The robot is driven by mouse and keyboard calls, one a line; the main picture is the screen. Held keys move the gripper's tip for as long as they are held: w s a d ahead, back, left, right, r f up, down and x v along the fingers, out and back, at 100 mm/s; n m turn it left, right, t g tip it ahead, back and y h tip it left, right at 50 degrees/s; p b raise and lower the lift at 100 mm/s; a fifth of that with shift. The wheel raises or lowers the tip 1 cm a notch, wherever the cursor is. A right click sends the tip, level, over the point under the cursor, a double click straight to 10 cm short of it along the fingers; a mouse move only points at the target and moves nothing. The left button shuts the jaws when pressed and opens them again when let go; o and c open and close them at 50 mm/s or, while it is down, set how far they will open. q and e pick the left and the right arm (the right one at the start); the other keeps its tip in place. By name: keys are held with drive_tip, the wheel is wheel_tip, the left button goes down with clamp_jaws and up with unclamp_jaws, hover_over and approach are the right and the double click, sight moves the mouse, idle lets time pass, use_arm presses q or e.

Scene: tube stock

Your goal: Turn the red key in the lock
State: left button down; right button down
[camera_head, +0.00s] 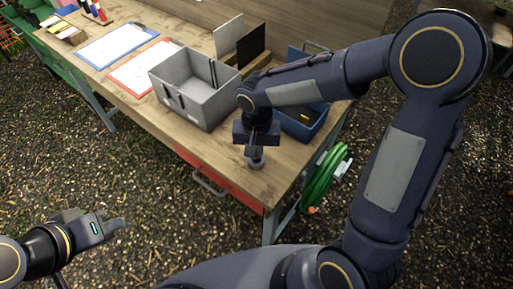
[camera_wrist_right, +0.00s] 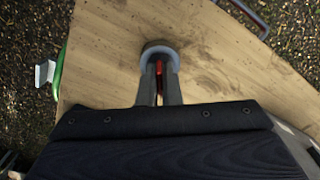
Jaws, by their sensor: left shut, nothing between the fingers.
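The round grey lock (camera_wrist_right: 150,50) stands on the wooden bench top near its front right corner. It also shows in the head view (camera_head: 256,163), under my right gripper (camera_head: 257,153). In the right wrist view, the fingers of my right gripper (camera_wrist_right: 159,82) point down at the lock and are close together. A narrow strip of the red key (camera_wrist_right: 160,68) shows between them; the fingers hide the rest of it. How far the key is turned cannot be told. My left gripper (camera_head: 116,224) is shut and empty, off the bench at the lower left.
A grey open bin (camera_head: 183,110) stands behind the lock to the left, and a blue crate (camera_head: 306,130) to the right. A red drawer (camera_head: 205,165) with a metal handle is in the bench front. A green hose coil (camera_head: 325,178) hangs at the right end.

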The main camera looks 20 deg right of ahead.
drive_tip(key=shift+n, duration=0.3)
drive_tip(key=n+p, duration=0.1)
drive_tip(key=n, duration=0.2)
drive_tip(key=shift+n, duration=1.8)
drive_tip(key=n+p, duration=0.1)
drive_tip(key=n, duration=0.2)
drive_tip(key=shift+r+n, duration=0.1)
drive_tip(key=shift+n, duration=0.2)
drive_tip(key=n+p, duration=0.1)
drive_tip(key=n, duration=0.2)
drive_tip(key=shift+m+b, duration=0.9)
drive_tip(key=shift+m, duration=0.3)
